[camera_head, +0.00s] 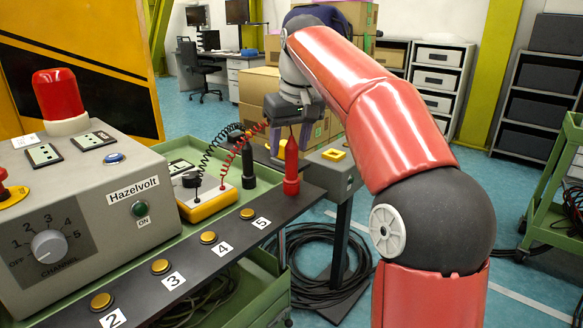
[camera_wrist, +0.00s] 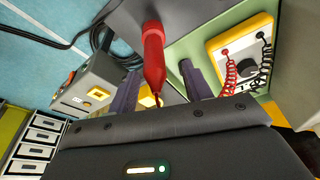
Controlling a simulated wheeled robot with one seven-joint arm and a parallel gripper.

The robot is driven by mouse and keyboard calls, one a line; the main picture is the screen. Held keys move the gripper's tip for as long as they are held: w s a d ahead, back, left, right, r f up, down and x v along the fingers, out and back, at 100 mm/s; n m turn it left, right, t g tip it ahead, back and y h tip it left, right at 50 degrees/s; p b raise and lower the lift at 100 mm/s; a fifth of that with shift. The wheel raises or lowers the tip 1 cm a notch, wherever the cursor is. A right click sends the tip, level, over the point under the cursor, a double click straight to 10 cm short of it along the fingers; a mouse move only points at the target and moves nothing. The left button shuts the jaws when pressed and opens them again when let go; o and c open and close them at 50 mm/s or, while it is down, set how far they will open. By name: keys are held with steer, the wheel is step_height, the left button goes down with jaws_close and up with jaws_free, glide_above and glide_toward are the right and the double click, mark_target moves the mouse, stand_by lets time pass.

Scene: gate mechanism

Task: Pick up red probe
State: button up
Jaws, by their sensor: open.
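The red probe (camera_head: 291,172) stands upright at the right end of the dark strip in the head view, close to the label 5. In the wrist view the red probe (camera_wrist: 153,58) shows between the two purple fingers of my gripper (camera_wrist: 158,90). In the head view my gripper (camera_head: 290,135) is above the probe, pointing down, with the probe's thin tip reaching up between its fingers. The jaws are open and I see no finger pressed on the probe. A coiled red wire hangs nearby.
A black probe (camera_head: 249,166) stands left of the red one. A yellow meter (camera_head: 207,203) with coiled wires sits in the green tray. The grey Hazelvolt box (camera_head: 90,205) is at left.

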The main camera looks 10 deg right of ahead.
mark_target(291, 157)
steer(key=x, duration=0.4)
steer(key=shift+s+d+f+b, duration=0.15)
steer(key=shift+d+f+b, duration=0.05)
steer(key=shift+d+b, duration=0.15)
steer(key=shift+c, duration=0.4)
steer(key=c, duration=1)
